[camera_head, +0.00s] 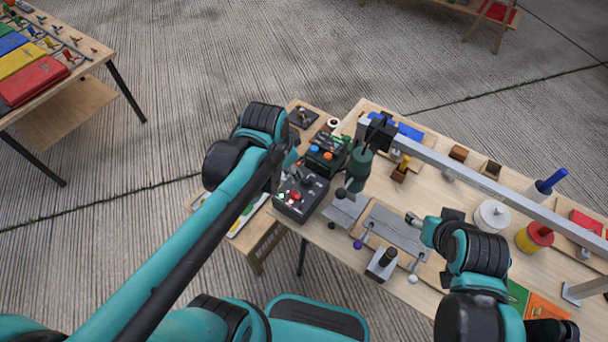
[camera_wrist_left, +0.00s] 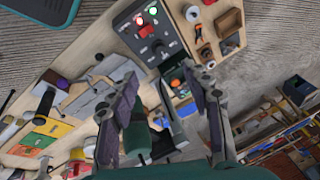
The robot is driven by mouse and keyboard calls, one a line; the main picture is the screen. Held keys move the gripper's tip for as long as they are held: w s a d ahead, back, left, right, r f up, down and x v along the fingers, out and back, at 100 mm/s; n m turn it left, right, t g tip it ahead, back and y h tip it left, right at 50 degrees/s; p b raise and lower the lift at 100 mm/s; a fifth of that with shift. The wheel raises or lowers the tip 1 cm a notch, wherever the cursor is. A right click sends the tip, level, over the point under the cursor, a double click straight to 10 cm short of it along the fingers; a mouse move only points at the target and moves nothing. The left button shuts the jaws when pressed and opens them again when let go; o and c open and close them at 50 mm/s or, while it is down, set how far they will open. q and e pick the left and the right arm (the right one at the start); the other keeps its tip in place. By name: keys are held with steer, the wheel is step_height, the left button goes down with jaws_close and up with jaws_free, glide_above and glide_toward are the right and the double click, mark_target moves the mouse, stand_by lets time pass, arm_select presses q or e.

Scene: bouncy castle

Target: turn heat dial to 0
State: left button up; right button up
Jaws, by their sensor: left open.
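A dark control box (camera_head: 300,193) with a red button, small lights and knobs stands at the left end of the workbench. In the left wrist view, the control box (camera_wrist_left: 146,22) lies beyond the fingertips, with lit red and green lamps and dark dials. The dial labels and pointer settings are too small to read.
A second box (camera_head: 327,152) with coloured buttons stands just behind the control box.

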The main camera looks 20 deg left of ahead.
arm_select(q)
steer(key=w+d+f+m+g, duration=0.1)
steer(key=w+f+m+g, duration=0.1)
steer(key=w+f+m, duration=0.3)
steer(key=m+g, duration=0.2)
steer(key=m, duration=0.3)
glide_above(306, 179)
step_height(306, 179, down, 5)
steer(key=shift+f, duration=0.15)
steer(key=shift+f+m, duration=0.3)
steer(key=shift+m, duration=0.1)
step_height(306, 179, down, 8)
steer(key=b, duration=0.3)
steer(key=shift+r, duration=0.15)
jaws_close()
